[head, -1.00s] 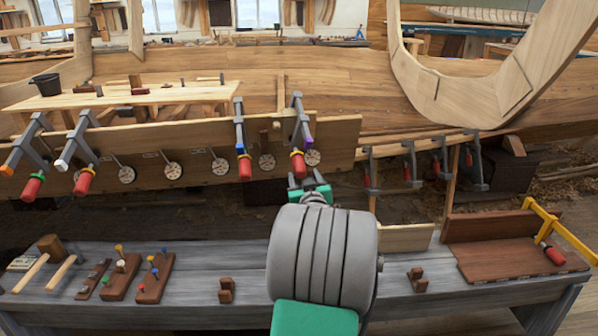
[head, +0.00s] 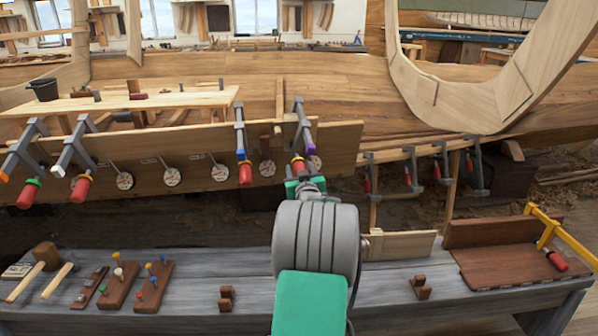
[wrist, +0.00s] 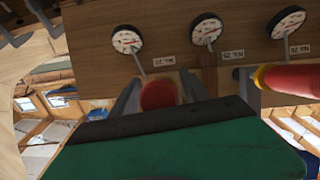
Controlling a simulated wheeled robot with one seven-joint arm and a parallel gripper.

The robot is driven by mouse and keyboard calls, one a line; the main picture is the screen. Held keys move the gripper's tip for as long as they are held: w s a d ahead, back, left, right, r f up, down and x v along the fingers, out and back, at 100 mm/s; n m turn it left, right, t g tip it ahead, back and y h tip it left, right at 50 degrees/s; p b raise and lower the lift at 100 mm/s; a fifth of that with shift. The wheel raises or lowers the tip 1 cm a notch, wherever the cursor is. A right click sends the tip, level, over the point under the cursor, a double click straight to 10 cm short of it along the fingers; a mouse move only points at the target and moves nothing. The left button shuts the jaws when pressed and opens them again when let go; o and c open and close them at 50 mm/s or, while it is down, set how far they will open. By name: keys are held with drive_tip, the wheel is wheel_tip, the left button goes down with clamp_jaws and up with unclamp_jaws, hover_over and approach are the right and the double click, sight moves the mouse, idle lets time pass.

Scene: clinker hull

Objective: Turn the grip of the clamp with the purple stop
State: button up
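The clamp with the purple stop (head: 309,148) is the rightmost on the plank. Its red grip (head: 298,166) hangs below it with a light collar. My gripper (head: 303,184) is right under this grip in the head view. In the wrist view a round red grip end (wrist: 159,95) lies between the two fingers of my gripper (wrist: 160,88), one on each side. The fingers look spread around it, and I see no clear contact. My gripper's green body hides the lower part of the wrist view. The wrist picture appears turned upside down.
The blue-stop clamp (head: 240,154) is close on the left; a yellow-collared red grip (wrist: 290,78) shows near the right finger. White-stop (head: 58,171) and orange-stop (head: 5,177) clamps are farther left. Dial gauges (head: 267,168) line the plank. The grey bench (head: 195,285) lies below.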

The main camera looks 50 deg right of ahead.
clamp_jaws()
drive_tip(key=shift+a, duration=0.25)
drive_tip(key=shift+d, duration=0.15)
drive_tip(key=shift+b, duration=0.4)
drive_tip(key=shift+m+t+y+b, duration=0.6)
drive_tip(key=shift+m+y+b, duration=0.15)
drive_tip(key=shift+b, duration=0.5)
drive_tip(key=shift+w+r+m+t+y+b, duration=0.1)
drive_tip(key=shift+m+t+y+b, duration=0.6)
drive_tip(key=shift+m+b, duration=0.5)
drive_tip(key=shift+r+m+t+y, duration=0.15)
drive_tip(key=shift+m+t+y, duration=0.1)
drive_tip(key=shift+m+t, duration=0.25)
drive_tip(key=shift+a+r, duration=0.1)
drive_tip(key=shift+a, duration=0.1)
